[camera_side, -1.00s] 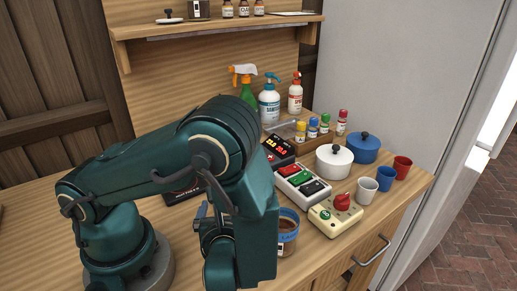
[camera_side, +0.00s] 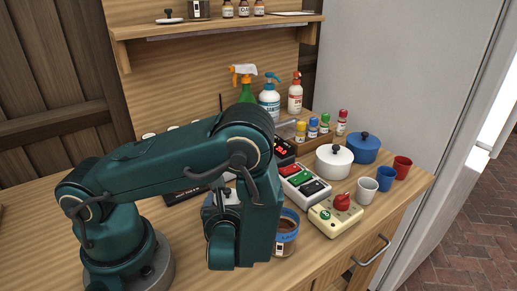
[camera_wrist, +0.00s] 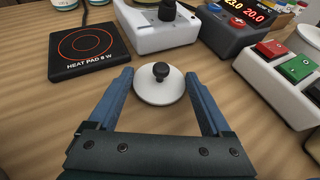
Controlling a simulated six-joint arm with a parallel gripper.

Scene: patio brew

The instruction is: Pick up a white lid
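A round white lid (camera_wrist: 158,95) with a black knob lies on the wooden table in the wrist view. My gripper (camera_wrist: 160,75) is open and empty, with its two blue fingers on either side of the lid, which lies between and slightly beyond them. I cannot tell whether the fingers touch it. In the side view my arm hides this lid and most of the gripper. Another pale lid with a dark knob (camera_side: 170,18) sits on the wall shelf. A white pot (camera_side: 333,165) with its own white lid stands at the right.
A black heat pad (camera_wrist: 88,50) lies left of the lid. A white device with a black knob (camera_wrist: 155,35) stands just behind it. A dark display unit (camera_wrist: 232,28) and a switch box (camera_wrist: 280,75) are to the right. A brown-filled jar (camera_side: 285,235) stands beside my arm.

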